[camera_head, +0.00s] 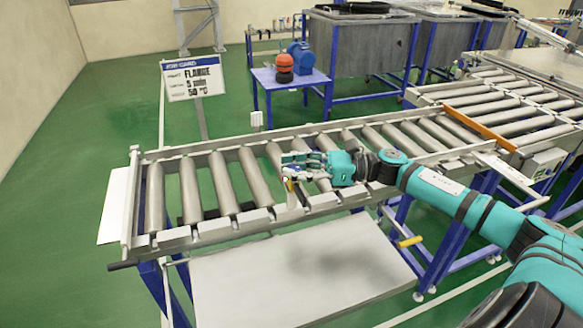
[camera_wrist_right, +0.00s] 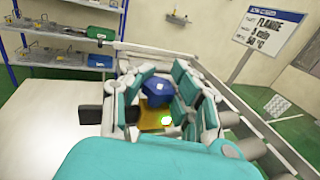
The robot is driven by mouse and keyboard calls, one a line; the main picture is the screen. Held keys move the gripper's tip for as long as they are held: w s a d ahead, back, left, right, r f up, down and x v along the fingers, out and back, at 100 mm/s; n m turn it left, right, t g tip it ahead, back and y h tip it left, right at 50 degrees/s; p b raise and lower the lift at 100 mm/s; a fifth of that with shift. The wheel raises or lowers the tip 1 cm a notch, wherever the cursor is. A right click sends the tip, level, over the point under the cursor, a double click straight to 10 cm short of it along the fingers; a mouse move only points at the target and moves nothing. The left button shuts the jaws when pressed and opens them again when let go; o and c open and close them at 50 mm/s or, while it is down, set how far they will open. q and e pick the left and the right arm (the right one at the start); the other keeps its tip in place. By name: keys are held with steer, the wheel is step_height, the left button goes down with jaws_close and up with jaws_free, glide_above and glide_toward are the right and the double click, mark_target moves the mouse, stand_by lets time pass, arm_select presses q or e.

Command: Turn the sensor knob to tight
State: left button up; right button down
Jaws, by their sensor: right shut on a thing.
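The sensor knob (camera_wrist_right: 157,88) is a blue block between my right gripper's fingers in the right wrist view. In the head view the fingers hide most of the sensor, and only a small yellow bit (camera_head: 289,184) shows. The knob's turn position cannot be read. My left gripper is out of view.
The roller conveyor (camera_head: 171,237) runs across the middle. A sign reading FLANGE (camera_head: 193,78) stands behind it. A blue table (camera_head: 290,79) with a red and a blue object stands behind. A white panel (camera_head: 300,275) lies below the near rail. Green floor at left is clear.

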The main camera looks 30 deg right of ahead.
steer(key=c, duration=1)
jaws_free()
steer(key=shift+s+d, duration=0.15)
steer(key=shift+d, duration=0.1)
steer(key=shift+a, duration=0.1)
steer(key=v, duration=1.2)
